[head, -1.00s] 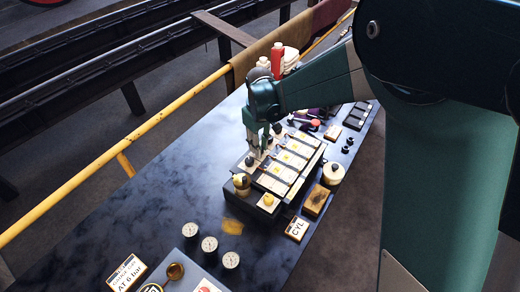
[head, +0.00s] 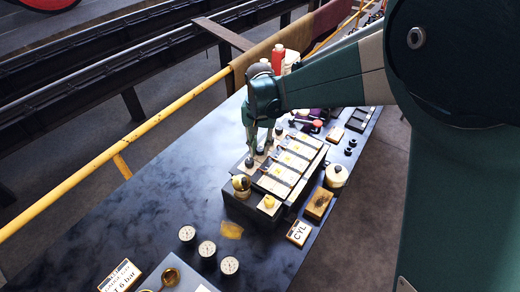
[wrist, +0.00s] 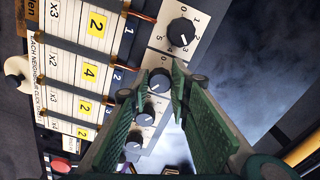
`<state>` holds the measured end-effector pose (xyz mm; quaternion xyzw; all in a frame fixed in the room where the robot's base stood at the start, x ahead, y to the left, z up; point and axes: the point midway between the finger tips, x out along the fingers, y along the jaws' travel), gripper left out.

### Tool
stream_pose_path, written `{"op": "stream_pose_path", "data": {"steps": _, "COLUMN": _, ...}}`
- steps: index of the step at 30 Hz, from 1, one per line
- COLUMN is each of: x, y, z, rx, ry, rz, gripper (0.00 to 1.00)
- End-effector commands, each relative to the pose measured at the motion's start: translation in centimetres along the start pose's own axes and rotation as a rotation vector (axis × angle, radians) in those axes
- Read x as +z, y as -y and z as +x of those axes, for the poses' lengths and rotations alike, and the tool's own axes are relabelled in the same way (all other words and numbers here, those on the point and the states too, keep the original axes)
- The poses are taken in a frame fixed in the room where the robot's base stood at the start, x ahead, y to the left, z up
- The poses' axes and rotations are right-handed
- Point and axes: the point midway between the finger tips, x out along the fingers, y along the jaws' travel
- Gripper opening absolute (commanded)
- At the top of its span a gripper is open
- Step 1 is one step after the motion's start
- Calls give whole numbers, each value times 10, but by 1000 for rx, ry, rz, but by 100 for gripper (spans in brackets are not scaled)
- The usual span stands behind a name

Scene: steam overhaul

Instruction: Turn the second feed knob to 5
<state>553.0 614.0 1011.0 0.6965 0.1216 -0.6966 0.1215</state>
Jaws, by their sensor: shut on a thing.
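The feed box (head: 285,165) stands on the dark table, with cards and a row of black feed knobs along its edge. In the wrist view the second feed knob (wrist: 159,81) sits beside the row labelled 2, between my fingertips. My gripper (wrist: 162,84) is shut on this knob; in the head view my gripper (head: 261,148) reaches down onto the box. The fingers partly cover the knob's dial, and I cannot read its setting. The first knob (wrist: 182,33) is free, its pale pointer mark turned toward the lower right. Further knobs (wrist: 144,120) lie beyond.
Several gauges (head: 206,248) lie in front. The table's left part is clear.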

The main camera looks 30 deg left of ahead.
Motion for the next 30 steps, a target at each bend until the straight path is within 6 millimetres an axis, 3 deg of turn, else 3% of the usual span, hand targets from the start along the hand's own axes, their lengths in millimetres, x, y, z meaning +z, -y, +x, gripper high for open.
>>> {"op": "stream_pose_path", "data": {"steps": 12, "x": -1, "y": 1, "z": -1, "rx": -1, "ry": -2, "rz": 263, "gripper": 8}}
{"op": "stream_pose_path", "data": {"steps": 29, "x": -1, "y": 1, "z": -1, "rx": -1, "ry": -2, "rz": 310, "gripper": 8}}
{"op": "stream_pose_path", "data": {"steps": 30, "x": -1, "y": 1, "z": -1, "rx": -1, "ry": -2, "rz": 310, "gripper": 22}}
